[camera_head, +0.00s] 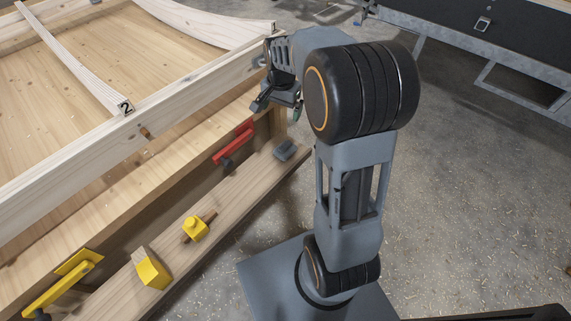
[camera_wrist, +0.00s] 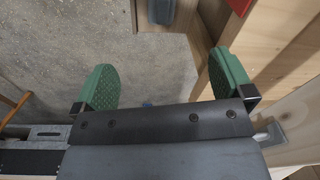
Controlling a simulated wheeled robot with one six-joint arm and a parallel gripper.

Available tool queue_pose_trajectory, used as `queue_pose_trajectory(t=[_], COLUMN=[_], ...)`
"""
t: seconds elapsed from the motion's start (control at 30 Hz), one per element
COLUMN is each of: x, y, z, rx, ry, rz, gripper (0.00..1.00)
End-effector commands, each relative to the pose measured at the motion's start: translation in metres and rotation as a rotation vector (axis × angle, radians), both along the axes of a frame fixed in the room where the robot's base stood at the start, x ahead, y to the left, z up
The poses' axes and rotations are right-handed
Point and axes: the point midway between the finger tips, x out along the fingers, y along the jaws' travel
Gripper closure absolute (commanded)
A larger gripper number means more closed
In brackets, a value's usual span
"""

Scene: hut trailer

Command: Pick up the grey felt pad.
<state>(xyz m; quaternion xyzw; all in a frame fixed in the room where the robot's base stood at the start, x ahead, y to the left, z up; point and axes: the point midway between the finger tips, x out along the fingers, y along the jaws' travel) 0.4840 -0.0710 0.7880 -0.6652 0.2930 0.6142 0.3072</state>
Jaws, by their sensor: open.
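The grey felt pad (camera_head: 285,150) appears as a small dark grey block lying near the far end of the wooden plank (camera_head: 222,212). In the wrist view the pad (camera_wrist: 161,11) shows at the top edge, partly cut off by the frame. My gripper (camera_head: 279,106) is above and a little beyond the pad, apart from it, close to the wooden frame. In the wrist view my gripper (camera_wrist: 165,80) has its two green fingers spread wide, with only floor and a little wood showing between them.
A red-handled clamp (camera_head: 233,144) is beside the pad on the bench side. A yellow block (camera_head: 151,269), a yellow tool (camera_head: 195,228) and a yellow clamp (camera_head: 62,283) are nearer. A pale wooden frame (camera_head: 170,112) rises left. Open floor (camera_head: 450,200) lies right.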

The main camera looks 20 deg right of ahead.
Motion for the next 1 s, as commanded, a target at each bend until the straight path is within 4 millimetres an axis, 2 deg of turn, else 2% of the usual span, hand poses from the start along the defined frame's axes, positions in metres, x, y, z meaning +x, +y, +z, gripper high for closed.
queue_pose_trajectory(t=[0.03, 0.2, 0.4, 0.7, 0.83, 1.0], x=[0.010, 0.032, 0.041, 0.041, 0.041, 0.041], y=[-0.008, -0.025, -0.034, -0.035, -0.035, -0.035], z=[-0.038, -0.087, -0.121, -0.174, -0.188, -0.196], rx=[0.006, 0.017, 0.022, 0.023, 0.022, 0.022], ry=[0.018, 0.053, 0.073, 0.076, 0.074, 0.072], rz=[-0.052, -0.189, -0.259, -0.267, -0.267, -0.266], gripper=[0.01, 0.01, 0.01, 0.01, 0.01, 0.01])
